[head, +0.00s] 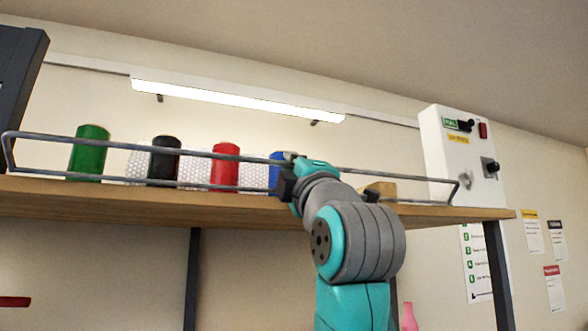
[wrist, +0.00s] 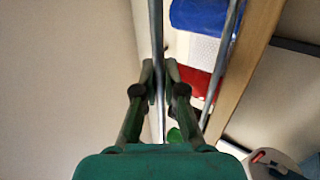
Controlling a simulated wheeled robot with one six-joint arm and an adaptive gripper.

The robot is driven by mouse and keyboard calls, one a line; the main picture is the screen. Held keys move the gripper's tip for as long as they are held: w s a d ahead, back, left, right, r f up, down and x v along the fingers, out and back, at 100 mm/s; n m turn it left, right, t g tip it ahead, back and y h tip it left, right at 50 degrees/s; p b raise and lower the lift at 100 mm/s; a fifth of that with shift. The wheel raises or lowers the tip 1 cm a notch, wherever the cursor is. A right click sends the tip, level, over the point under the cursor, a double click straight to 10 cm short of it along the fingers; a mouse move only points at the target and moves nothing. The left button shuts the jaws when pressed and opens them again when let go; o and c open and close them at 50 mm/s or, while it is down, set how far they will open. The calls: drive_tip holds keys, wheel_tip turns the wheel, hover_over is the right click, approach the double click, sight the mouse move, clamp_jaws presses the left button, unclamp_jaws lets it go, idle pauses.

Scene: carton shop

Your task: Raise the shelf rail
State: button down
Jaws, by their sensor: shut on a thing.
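The shelf rail (head: 50,137) is a long grey metal wire frame with an upper and a lower bar along the front of the wooden shelf (head: 120,196). Its lower bar runs close to the board's front edge, and the upper bar stands above it, across the front of the cans. My gripper (head: 290,172) is at the rail, right of its middle, in front of the blue can. In the wrist view my gripper (wrist: 160,76) is shut on the upper bar of the rail (wrist: 155,25), with a finger on each side. My arm hides part of the rail and shelf.
On the shelf stand a green can (head: 88,153), a black can (head: 163,160), a red can (head: 225,167) and a blue can (head: 275,172). A wooden block (head: 381,190) and a white control box (head: 456,155) are to the right. A pink bottle (head: 408,318) is below.

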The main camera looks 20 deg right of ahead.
drive_tip(key=shift+w+r+g, duration=0.15)
drive_tip(key=shift+w+g, duration=0.1)
drive_tip(key=shift+g, duration=0.45)
drive_tip(key=c, duration=1.2)
unclamp_jaws()
drive_tip(key=shift+c, duration=0.2)
drive_tip(key=v, duration=1.2)
